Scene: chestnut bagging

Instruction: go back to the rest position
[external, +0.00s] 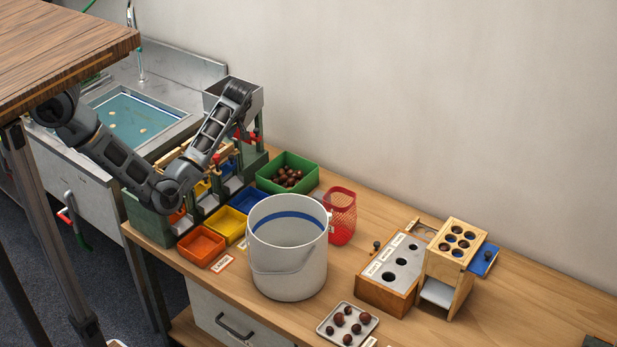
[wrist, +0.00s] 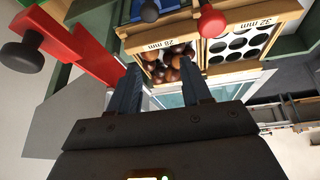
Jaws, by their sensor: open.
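My gripper (wrist: 160,76) is open in the wrist view, its two dark fingers apart with nothing between them. Beyond the fingertips is a wooden-framed sieve labelled 28 mm (wrist: 163,45), with several brown chestnuts (wrist: 162,70) in it. To its right is a sieve labelled 32 mm (wrist: 238,44) with round holes. I cannot tell if the fingers touch the 28 mm frame. In the external view my arm bends over the green sorting stand (external: 148,218), and its end is near the grey hopper (external: 252,101); the fingers cannot be made out there.
A red bar (wrist: 70,42) with a dark knob is close left in the wrist view. Open bins, including a green one (external: 309,163) with chestnuts, stand by the sorter. A white bucket (external: 288,262), red net (external: 343,222) and wooden gauge block (external: 383,298) stand right.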

